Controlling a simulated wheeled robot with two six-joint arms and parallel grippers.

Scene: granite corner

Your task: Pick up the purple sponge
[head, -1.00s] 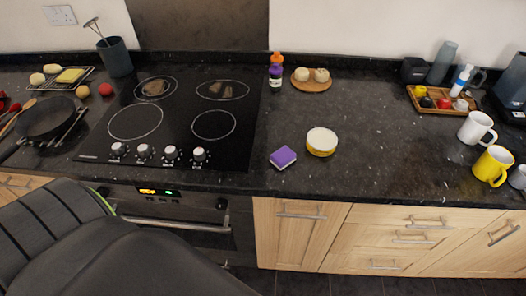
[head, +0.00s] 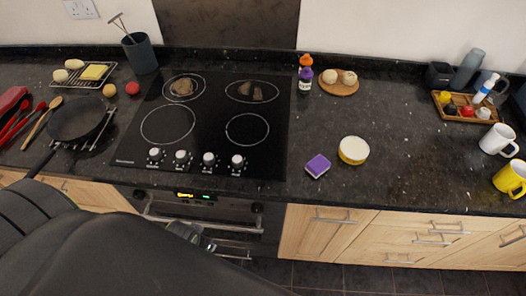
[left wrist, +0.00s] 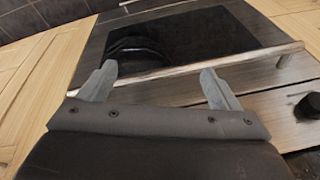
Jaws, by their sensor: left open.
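The purple sponge (head: 318,165) lies on the dark granite counter, right of the hob and near the counter's front edge. It has a pale underside. My left gripper (head: 192,236) is low in front of the oven, below counter height and left of the sponge, partly hidden by my own arm. In the left wrist view the left gripper (left wrist: 158,82) is open and empty, with its two grey fingers apart in front of the oven door and its bar handle (left wrist: 190,68). The sponge is not in the left wrist view. My right gripper is not in view.
A round yellow-and-white tub (head: 353,151) stands just right of the sponge. The black hob (head: 205,125) with knobs is to its left. Mugs (head: 511,178) stand far right. The counter's front edge is below the sponge.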

